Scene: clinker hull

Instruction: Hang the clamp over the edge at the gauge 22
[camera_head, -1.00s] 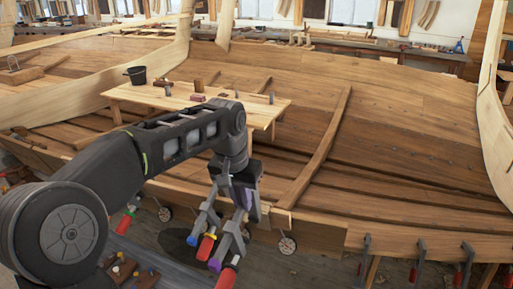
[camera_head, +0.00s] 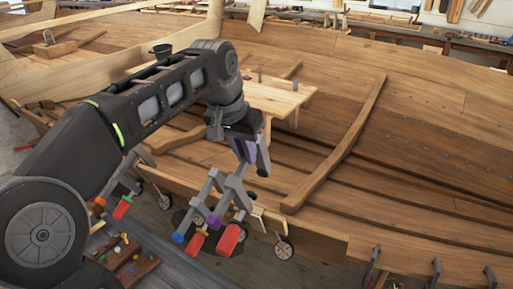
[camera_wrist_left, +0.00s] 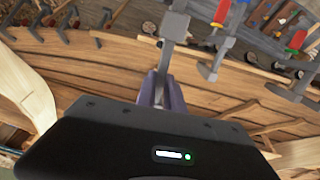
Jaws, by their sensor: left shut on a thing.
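My left gripper (camera_head: 247,157) points down above the near edge of the hull (camera_head: 320,245), shut on a grey clamp (camera_head: 234,190). Red handles hang below it, among overlapping clamp parts, so I cannot tell which handle belongs to the held clamp. In the left wrist view the purple fingers (camera_wrist_left: 160,90) close around the grey bar of the clamp (camera_wrist_left: 175,27). The clamp appears apart from the edge, but the overlap makes this hard to judge. I cannot read any gauge number. My right gripper is not in view.
More clamps (camera_head: 435,270) sit along the hull edge at the lower right. A wooden bench (camera_head: 280,98) stands inside the hull behind my arm. A curved timber (camera_head: 340,145) crosses the planks. Small wheels (camera_head: 284,249) show near the edge. A tray of small parts (camera_head: 125,262) lies lower left.

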